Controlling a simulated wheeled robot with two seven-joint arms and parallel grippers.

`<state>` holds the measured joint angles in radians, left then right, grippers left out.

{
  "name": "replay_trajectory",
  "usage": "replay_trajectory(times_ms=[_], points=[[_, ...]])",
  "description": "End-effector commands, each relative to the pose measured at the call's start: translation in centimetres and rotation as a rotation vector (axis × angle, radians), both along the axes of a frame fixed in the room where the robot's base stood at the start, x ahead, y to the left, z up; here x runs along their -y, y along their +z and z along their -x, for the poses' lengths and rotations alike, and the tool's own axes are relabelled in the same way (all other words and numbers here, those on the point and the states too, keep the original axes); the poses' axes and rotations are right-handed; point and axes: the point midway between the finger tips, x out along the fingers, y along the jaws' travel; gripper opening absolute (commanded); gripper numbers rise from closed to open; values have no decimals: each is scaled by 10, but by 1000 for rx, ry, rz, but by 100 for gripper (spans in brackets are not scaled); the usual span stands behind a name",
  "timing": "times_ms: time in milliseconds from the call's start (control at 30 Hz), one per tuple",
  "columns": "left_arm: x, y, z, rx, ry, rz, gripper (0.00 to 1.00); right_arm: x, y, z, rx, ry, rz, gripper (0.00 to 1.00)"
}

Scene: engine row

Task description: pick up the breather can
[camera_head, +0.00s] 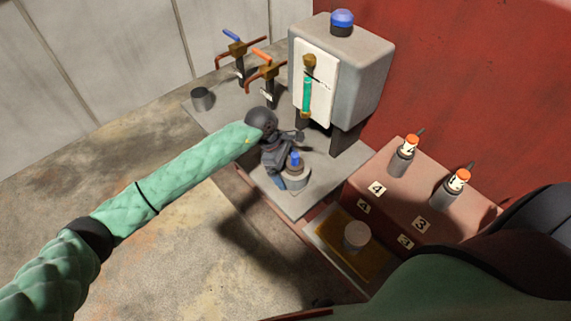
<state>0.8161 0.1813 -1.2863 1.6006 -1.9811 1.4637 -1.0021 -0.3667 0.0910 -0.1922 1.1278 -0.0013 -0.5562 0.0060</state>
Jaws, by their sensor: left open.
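A short, pale grey can with a blue top (296,175) stands on the grey bench plate below the tank; I take it to be the breather can. My left gripper (288,152) is dark grey and reaches in from the left, just above and behind this can. It is open, and its jaws look empty. Its wrist and fingers hide part of the plate, and I cannot tell whether a finger touches the can's blue top. My right gripper is out of view.
A grey tank (366,68) with a blue cap stands behind the can. Two valves, one with a blue handle (232,36) and one orange (262,54), and a dark cup (201,98) are left of it. A red block (395,205) holds orange-topped cylinders. A round grey piece (357,235) sits in an oily tray.

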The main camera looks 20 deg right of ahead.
Motion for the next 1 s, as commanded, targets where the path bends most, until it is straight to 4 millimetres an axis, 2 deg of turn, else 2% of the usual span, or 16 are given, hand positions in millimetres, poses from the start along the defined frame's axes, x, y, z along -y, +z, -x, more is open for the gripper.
replay_trajectory(times_ms=[200,267,467,767,1000], points=[[0,-1,0,0,0,0,100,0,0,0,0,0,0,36],[0,-1,0,0,0,0,90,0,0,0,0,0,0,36],[0,-1,0,0,0,0,51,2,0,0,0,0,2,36],[0,2,-1,2,0,1,50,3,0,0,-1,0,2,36],[0,22,-1,3,-2,3,50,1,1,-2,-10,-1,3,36]])
